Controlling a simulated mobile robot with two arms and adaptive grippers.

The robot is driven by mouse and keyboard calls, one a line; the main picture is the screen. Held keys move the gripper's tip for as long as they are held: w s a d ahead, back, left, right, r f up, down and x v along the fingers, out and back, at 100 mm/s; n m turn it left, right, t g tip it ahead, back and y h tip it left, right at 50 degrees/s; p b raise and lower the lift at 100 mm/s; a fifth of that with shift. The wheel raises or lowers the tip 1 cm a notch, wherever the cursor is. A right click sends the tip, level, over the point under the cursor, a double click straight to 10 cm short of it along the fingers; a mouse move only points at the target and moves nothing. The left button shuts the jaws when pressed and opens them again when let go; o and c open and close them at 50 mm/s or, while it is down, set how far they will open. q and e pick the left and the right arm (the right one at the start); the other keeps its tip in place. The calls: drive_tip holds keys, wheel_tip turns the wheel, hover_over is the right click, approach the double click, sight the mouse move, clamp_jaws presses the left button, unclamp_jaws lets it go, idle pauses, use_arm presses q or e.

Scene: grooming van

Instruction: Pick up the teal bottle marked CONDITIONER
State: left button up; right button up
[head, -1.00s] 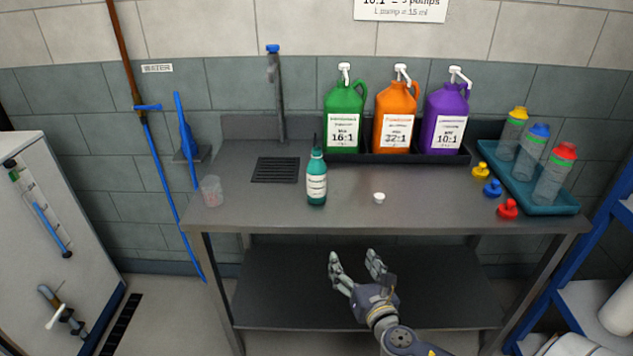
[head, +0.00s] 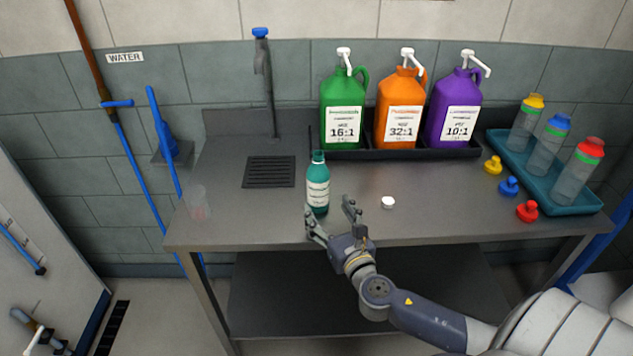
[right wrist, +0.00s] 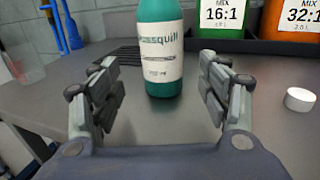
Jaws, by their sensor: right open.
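The teal bottle (head: 318,187) stands upright on the grey bench, near its front edge and left of the middle. Its white label (right wrist: 160,52) shows in the right wrist view, where the large print looks like "...squill"; I cannot read CONDITIONER on it. The cap is out of the wrist picture. My right gripper (head: 331,214) is open and empty, just in front of the bottle at about bench height. In the right wrist view the bottle (right wrist: 160,82) stands ahead, centred between the spread fingers, with no visible contact. My left gripper is not in view.
Green (head: 343,110), orange (head: 400,110) and purple (head: 454,108) pump jugs stand in a black tray behind. A white cap (head: 388,202) lies right of the bottle. A clear cup (head: 198,203) is at left. A teal tray (head: 570,200) holds several clear bottles at right.

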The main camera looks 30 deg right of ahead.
sight(322, 197)
drive_tip(key=shift+x, duration=0.95)
drive_tip(key=shift+w+d, duration=0.1)
drive_tip(key=shift+w, duration=0.2)
drive_tip(key=x, duration=0.1)
drive_tip(key=p+x, duration=0.1)
drive_tip(key=x, duration=0.2)
drive_tip(key=shift+d+r, duration=0.2)
drive_tip(key=shift+r, duration=0.2)
drive_tip(key=shift+w+d+f, duration=0.1)
drive_tip(key=shift+w+f, duration=0.05)
drive_tip(key=shift+w, duration=0.45)
drive_tip(key=shift+s, duration=0.1)
drive_tip(key=c, duration=0.3)
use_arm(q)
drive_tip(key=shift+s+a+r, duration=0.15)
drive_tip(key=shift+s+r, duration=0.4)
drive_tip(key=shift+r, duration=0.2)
use_arm(e)
drive_tip(key=c, duration=1)
